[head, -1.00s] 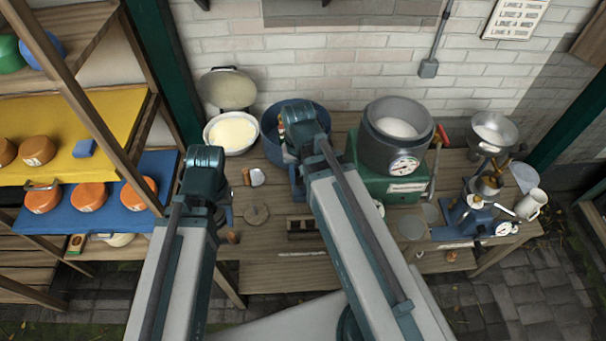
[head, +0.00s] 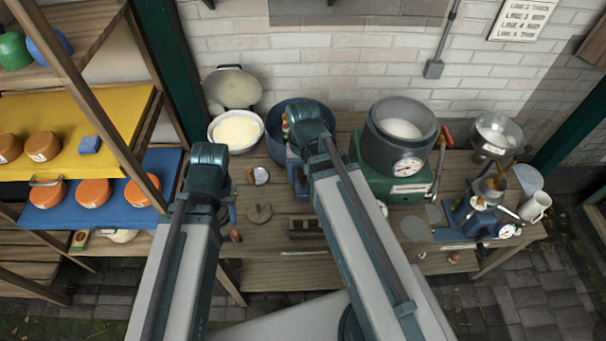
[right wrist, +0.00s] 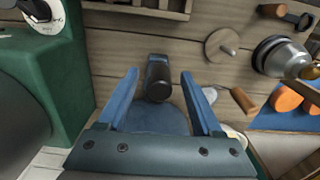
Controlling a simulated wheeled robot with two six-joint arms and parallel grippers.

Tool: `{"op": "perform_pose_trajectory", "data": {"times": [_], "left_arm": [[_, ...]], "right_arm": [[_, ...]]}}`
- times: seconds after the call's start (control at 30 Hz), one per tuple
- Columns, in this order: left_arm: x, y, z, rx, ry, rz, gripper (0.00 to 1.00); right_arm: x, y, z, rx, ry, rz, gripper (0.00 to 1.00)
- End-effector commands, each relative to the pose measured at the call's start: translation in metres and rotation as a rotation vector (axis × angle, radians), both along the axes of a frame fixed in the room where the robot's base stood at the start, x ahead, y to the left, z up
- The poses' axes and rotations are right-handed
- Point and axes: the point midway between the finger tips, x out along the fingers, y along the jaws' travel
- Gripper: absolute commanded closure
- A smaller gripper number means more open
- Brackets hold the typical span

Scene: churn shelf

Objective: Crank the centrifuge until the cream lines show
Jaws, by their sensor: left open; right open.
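A blue round tub (head: 274,140) stands against the wall, partly hidden by my right arm. A grey drum with a dial (head: 400,135) and pale contents sits on a green base beside it. I cannot tell which machine is the centrifuge, and no cream lines are visible. My right gripper (right wrist: 161,85) is open in the right wrist view. Its blue fingers stand on either side of a dark upright knob (right wrist: 158,78), with gaps visible. A blue rounded surface (right wrist: 155,118) lies below. My left gripper (head: 229,213) is open near the bench's left front, mostly hidden behind its arm.
A blue machine (head: 478,212) with a dial stands at the bench's right, near a metal bowl (head: 496,135) and a jug (head: 535,206). A white pan (head: 236,130) stands at the left rear. A shelf with orange cheeses (head: 92,193) borders the left. A wooden rack (head: 306,228) lies at the front.

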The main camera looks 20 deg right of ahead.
Motion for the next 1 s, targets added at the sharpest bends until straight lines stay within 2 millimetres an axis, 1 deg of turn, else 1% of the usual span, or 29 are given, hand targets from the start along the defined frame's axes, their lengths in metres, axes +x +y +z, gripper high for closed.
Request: {"op": "perform_pose_trajectory", "data": {"times": [0.2,1.0], "left_arm": [[0.000,0.000,0.018,0.000,0.000,0.001,0.50],[0.000,0.000,0.078,-0.002,-0.001,0.014,0.50]], "right_arm": [[0.000,0.000,0.018,0.000,0.000,0.000,0.33],[0.000,0.000,0.078,0.000,0.000,0.000,0.33]]}}
